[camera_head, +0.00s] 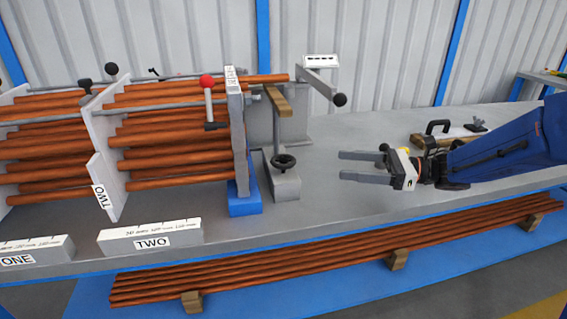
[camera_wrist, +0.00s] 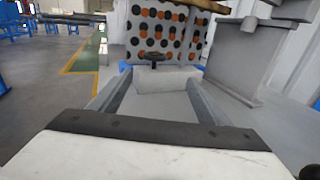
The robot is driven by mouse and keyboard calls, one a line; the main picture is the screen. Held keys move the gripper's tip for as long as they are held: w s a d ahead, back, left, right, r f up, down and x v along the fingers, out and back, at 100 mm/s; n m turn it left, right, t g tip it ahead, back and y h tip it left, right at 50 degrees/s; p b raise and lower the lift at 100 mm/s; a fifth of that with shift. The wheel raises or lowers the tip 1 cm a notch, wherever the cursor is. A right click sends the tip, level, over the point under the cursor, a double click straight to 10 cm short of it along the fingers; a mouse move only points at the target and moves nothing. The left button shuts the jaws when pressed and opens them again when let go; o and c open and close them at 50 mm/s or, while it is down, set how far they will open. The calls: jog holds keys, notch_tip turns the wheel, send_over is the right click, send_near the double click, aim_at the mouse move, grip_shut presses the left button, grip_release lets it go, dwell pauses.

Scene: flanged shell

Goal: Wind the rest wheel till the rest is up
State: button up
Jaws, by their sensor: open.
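The rest wheel (camera_head: 284,161) is a small dark handwheel on the front of a grey block (camera_head: 285,184). Above it a tan wooden rest (camera_head: 279,99) sits at the top of a post. My gripper (camera_head: 340,166) is open and empty, to the right of the wheel and apart from it, with its fingers pointing left toward it. In the wrist view the wheel (camera_wrist: 154,58) shows ahead, between and beyond my two open fingers (camera_wrist: 158,92). Whether the rest touches the tube above it is hard to tell.
Copper tubes (camera_head: 175,140) run through upright plates at left, beside a red-knobbed lever (camera_head: 207,84). A crank with a black knob (camera_head: 339,99) sticks out above right of the wheel. A clamp with a black handle (camera_head: 437,128) lies behind my arm. The bench between gripper and wheel is clear.

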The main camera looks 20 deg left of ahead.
aim_at(283, 163)
jog(key=shift+s+a+f+n+g, duration=0.1)
jog(key=shift+s+n+g, duration=0.2)
jog(key=shift+n+g, duration=0.1)
jog(key=shift+s+a, duration=0.15)
jog(key=shift+a, duration=0.05)
jog(key=x, duration=1.7)
jog(key=c, duration=1.1)
